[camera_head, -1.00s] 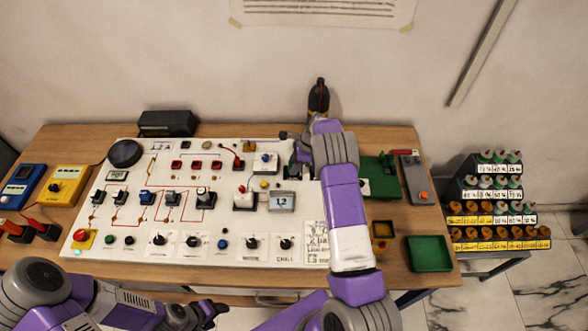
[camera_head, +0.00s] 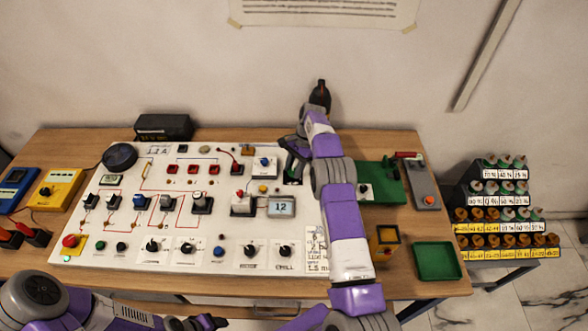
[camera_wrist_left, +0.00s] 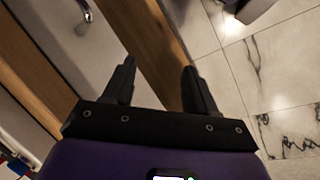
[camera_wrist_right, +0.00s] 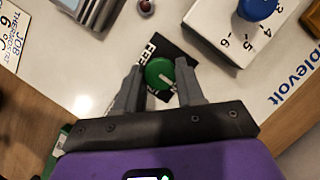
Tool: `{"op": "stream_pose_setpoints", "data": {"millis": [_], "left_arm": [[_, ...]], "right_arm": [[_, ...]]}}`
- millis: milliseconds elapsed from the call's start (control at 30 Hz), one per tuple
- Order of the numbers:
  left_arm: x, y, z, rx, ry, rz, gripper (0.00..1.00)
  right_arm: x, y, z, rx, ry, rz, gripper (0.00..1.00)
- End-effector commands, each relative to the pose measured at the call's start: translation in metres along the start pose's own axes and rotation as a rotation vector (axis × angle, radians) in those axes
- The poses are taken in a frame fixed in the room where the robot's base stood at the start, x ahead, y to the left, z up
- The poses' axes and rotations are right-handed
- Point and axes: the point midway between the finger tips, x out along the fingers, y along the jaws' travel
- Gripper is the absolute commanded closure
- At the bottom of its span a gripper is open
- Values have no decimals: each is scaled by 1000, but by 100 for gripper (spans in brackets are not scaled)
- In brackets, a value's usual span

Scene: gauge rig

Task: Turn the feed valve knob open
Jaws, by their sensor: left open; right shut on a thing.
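The feed valve knob (camera_wrist_right: 158,73) is a round green knob with a white pointer line, on a black plate whose lettering is partly covered. My right gripper (camera_wrist_right: 160,84) is shut on the knob, one finger on each side. The white line points to the lower right in the right wrist view. In the head view my right gripper (camera_head: 293,163) is at the panel's back right and hides the knob. My left gripper (camera_wrist_left: 158,84) is open and empty, over the floor by the table's front edge; it also shows low in the head view (camera_head: 208,322).
The white panel (camera_head: 140,222) carries several switches and knobs. A boxed dial with a blue knob (camera_wrist_right: 257,8) stands close to my right gripper. A green board (camera_head: 385,188) and a green tray (camera_head: 437,261) lie to the right. Stepped bottle racks (camera_head: 500,210) stand beyond the table.

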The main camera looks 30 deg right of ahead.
Motion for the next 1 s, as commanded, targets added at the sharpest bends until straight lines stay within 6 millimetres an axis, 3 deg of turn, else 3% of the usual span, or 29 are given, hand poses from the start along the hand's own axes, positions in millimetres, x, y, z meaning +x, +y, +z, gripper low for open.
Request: {"op": "stream_pose_setpoints", "data": {"millis": [533, 567, 700, 1000], "left_arm": [[1, 0, 0, 0, 0, 0, 43], [1, 0, 0, 0, 0, 0, 43], [1, 0, 0, 0, 0, 0, 43], [0, 0, 0, 0, 0, 0, 43]], "right_arm": [[-2, 0, -1, -20, 4, 6, 93], [-2, 0, -1, -20, 4, 6, 58], [-1, 0, -1, -20, 3, 6, 37], [-3, 1, -1, -18, 1, 6, 37]]}}
